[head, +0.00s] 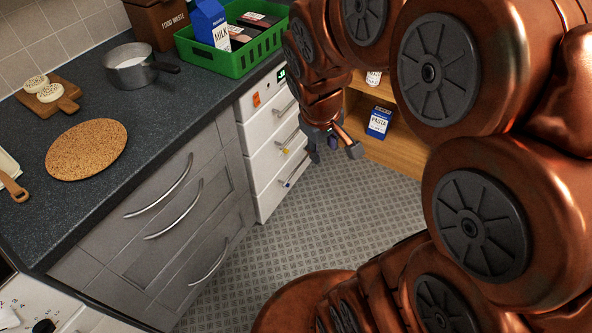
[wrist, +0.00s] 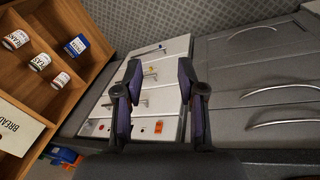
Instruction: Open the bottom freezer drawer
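The white freezer (head: 262,135) stands under the counter, with a control panel at its top and a stack of drawers below. Its bottom drawer (head: 275,192) looks shut and has a metal bar handle (head: 294,170). The wrist view shows the freezer turned over, with its panel (wrist: 150,127) low and the bottom drawer's handle (wrist: 150,50) high. My gripper (head: 335,155) is open and empty, to the right of the drawer fronts and apart from the handle. In the wrist view its two fingers (wrist: 160,85) stand apart with freezer fronts visible between them.
Grey cabinet drawers (head: 165,225) with curved handles stand left of the freezer. A wooden shelf (head: 400,135) with a blue pasta box (head: 379,122) stands to the right. The counter holds a green crate (head: 235,62) and a saucepan (head: 130,68). The tiled floor (head: 335,215) before the freezer looks clear.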

